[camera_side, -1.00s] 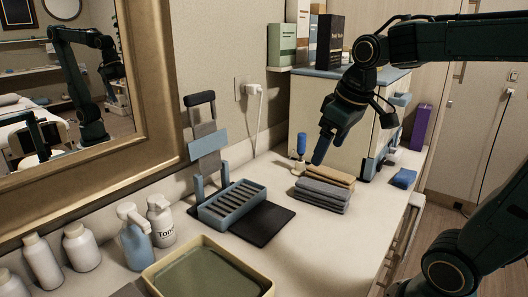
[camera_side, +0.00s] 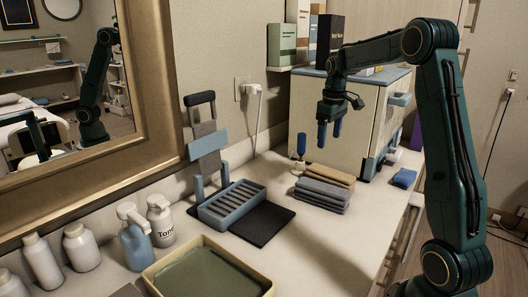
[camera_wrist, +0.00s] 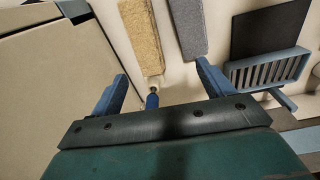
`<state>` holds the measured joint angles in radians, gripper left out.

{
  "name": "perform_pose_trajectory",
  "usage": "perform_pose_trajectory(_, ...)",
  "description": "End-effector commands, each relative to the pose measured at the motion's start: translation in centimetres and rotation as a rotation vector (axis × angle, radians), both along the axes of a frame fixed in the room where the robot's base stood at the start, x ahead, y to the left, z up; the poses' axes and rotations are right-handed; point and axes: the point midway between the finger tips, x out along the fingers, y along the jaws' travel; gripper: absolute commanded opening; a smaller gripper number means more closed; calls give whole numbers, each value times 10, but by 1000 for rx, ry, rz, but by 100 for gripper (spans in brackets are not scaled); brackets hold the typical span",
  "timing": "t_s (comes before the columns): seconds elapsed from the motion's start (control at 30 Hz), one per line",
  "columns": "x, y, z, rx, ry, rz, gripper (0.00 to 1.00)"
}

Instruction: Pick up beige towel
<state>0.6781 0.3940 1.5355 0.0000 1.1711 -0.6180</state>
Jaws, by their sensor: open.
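The beige towel (camera_side: 327,174) lies folded on top of a stack of grey towels (camera_side: 321,194), on the white counter. In the wrist view the beige towel (camera_wrist: 142,38) is at the top centre-left, with a grey towel (camera_wrist: 187,28) to its right. My gripper (camera_side: 329,143) points down with its blue fingers apart, above the stack and clear of it. In the wrist view the fingers (camera_wrist: 160,90) are spread with nothing between them but a small blue-topped item beyond.
A blue-handled item (camera_side: 301,150) stands just left of the stack. A cream cabinet (camera_side: 345,115) stands close behind it. A blue slotted tray (camera_side: 232,203) and dark mat (camera_side: 262,222) lie to the left. A blue cloth (camera_side: 403,178) lies to the right.

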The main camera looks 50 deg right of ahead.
Motion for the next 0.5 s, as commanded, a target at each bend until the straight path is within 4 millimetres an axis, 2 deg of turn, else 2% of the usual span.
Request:
perform_pose_trajectory(0.1, -1, -23, -15, 15, 20, -6, 80)
perform_pose_trajectory(0.2, -2, -34, -21, 22, 28, -6, 80)
perform_pose_trajectory(0.5, -2, -39, -26, 26, 32, -5, 80)
